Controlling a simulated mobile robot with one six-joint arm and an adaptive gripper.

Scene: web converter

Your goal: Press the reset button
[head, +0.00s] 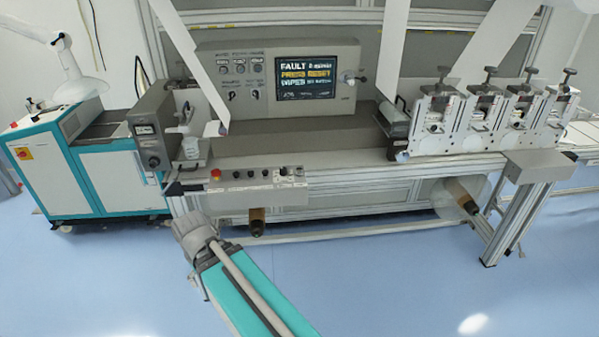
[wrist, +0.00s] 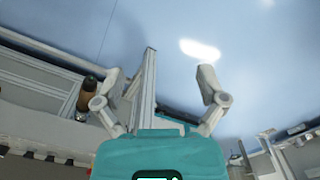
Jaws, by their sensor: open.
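The grey control strip (head: 262,191) runs along the front edge of the machine in the head view. It carries a red button (head: 216,174) at its left and several small dark buttons or knobs to the right. Their labels are too small to read, so I cannot tell which one is the reset button. The screen (head: 305,77) above shows FAULT and PRESS RESET. My gripper (wrist: 158,78) is open and empty in the wrist view, its two fingers apart, with floor and machine frame beyond. I cannot make out its fingers in the head view.
The upper panel (head: 225,102) has several small dials and switches beside the screen. White web sheets (head: 202,60) hang in front of it. A teal and white cabinet (head: 120,185) stands at the left. Slitter units (head: 440,125) stand at the right. The blue floor (head: 400,285) in front is open.

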